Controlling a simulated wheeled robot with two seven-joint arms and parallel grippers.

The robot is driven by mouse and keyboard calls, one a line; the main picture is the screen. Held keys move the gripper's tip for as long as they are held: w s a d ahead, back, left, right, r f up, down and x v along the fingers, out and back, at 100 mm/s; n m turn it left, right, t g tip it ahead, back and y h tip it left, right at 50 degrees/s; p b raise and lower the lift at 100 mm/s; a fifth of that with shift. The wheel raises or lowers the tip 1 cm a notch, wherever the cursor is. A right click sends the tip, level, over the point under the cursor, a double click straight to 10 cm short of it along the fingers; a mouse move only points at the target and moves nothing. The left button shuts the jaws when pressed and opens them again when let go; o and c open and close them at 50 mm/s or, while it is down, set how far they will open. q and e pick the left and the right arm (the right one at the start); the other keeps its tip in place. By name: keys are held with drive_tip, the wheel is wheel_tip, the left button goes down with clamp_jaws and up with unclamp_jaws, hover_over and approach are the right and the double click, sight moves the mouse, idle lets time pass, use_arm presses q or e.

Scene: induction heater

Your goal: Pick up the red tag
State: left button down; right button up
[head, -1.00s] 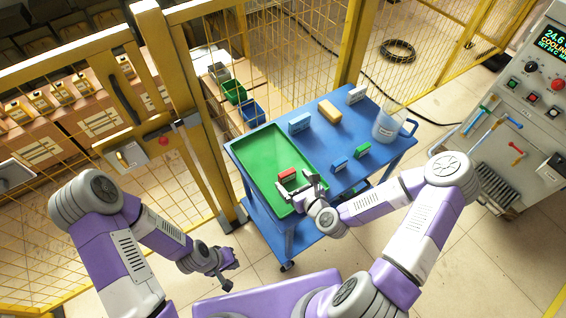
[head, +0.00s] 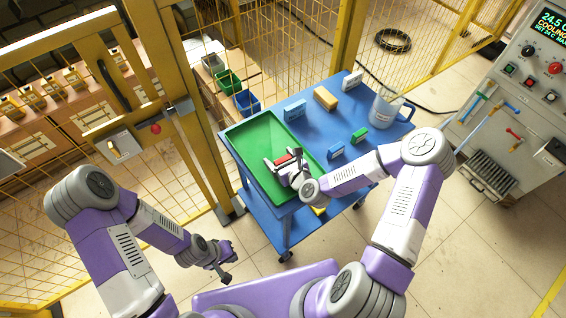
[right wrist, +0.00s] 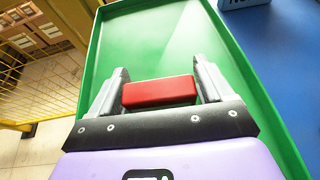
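The red tag (head: 284,160) lies in the green tray (head: 252,141) on the blue cart. In the right wrist view the red tag (right wrist: 159,91) sits between the two fingers of my right gripper (right wrist: 160,85), with a small gap visible on the right side and little or none on the left. My right gripper (head: 282,162) is open around the tag, low over the tray. My left gripper (head: 226,272) hangs empty off to the left, in front of the cart; its fingers are too small to judge.
Yellow mesh fencing (head: 285,50) stands behind. A control cabinet (head: 520,100) is at the right.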

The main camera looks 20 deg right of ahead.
drive_tip(key=c, duration=0.7)
drive_tip(key=shift+r, duration=0.15)
